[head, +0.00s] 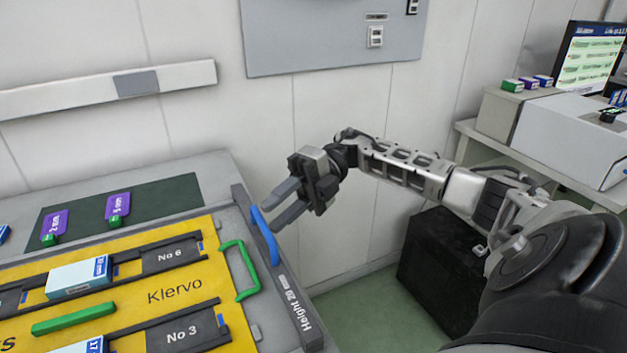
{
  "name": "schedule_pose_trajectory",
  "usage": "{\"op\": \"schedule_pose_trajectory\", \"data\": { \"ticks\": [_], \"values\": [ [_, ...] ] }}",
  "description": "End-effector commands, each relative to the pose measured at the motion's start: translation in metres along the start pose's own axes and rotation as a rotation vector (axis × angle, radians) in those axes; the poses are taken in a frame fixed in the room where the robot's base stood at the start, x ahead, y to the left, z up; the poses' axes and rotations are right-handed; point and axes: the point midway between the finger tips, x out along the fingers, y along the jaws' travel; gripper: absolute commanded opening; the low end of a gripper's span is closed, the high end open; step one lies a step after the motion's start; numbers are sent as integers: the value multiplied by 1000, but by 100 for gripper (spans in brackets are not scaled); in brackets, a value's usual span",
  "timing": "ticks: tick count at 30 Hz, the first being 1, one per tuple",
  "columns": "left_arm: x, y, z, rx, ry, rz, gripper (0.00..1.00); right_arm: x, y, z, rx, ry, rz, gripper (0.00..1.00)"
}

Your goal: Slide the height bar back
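The height bar (291,302) is a dark grey strip along the right edge of the table, with white "Height 20 mm" lettering. It carries a blue handle (266,236) shaped like a low arch. My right gripper (271,219) is just beyond the handle to the upper right, its two fingers spread with a gap between them and pointing toward it. The fingers look empty; I cannot tell whether a tip touches the handle. My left gripper is out of view.
A yellow "Klervo" board (185,287) with a green handle (240,271) and slots No 6 and No 3 lies left of the bar. White boxes (78,278) sit in slots. A dark green mat (160,201) lies behind. A black box (445,270) stands on the floor right.

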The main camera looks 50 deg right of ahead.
Motion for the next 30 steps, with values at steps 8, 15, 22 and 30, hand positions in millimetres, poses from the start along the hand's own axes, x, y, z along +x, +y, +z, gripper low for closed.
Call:
{"op": "schedule_pose_trajectory", "data": {
  "ticks": [8, 15, 22, 30],
  "values": [
    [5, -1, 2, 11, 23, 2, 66, -71, -1, 1, -4, -9, 2, 32],
    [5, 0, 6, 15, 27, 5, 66, -111, 0, 1, -2, -2, 0, 32],
    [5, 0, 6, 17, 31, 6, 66, -124, 0, 0, -2, -3, 0, 32],
    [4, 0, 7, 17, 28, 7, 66, -126, 0, -1, -1, -3, 0, 32]
  ]
}}
